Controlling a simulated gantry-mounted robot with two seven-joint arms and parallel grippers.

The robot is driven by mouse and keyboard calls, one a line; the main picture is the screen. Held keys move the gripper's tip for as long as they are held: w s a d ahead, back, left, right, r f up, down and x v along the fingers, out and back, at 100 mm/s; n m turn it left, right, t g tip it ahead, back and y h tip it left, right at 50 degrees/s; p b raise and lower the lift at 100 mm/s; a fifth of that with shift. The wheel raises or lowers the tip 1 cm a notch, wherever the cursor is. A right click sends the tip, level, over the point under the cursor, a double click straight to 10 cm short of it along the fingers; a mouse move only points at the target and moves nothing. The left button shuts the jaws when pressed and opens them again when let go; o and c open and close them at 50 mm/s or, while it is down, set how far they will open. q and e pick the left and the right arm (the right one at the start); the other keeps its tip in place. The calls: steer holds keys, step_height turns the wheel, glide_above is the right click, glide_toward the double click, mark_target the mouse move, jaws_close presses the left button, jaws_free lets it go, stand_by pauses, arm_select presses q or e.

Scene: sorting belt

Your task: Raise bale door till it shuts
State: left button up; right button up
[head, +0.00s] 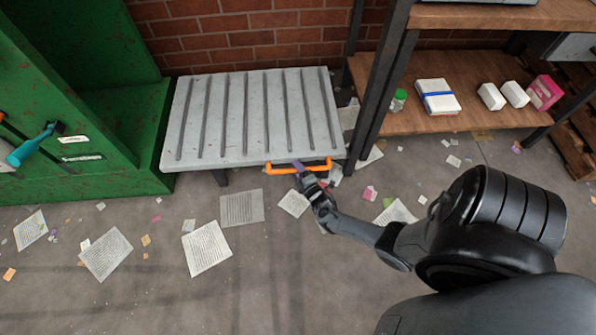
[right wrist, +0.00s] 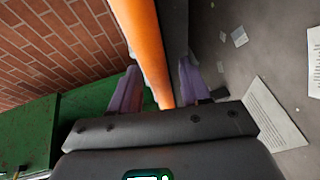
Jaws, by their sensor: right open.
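The bale door (head: 252,115) is a light grey ribbed panel that lies flat, lowered, beside the green machine (head: 125,120) in the head view. An orange bar handle (head: 322,166) runs along its near edge, toward the right. My right gripper (head: 302,172) is at this handle. In the right wrist view the orange handle (right wrist: 148,40) passes between the two purple fingers of the right gripper (right wrist: 160,78), which are apart on either side of it. Whether either finger touches the bar I cannot tell. My left gripper is not in view.
A wooden shelf (head: 450,115) with a dark post (head: 385,85) stands close to the door's right side. It holds a paper stack, a green-lidded jar and small boxes. A brick wall (head: 230,35) is behind. Paper sheets and scraps litter the floor (head: 150,285).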

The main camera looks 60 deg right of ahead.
jaws_close()
stand_by(0.3)
steer(key=shift+r, duration=0.15)
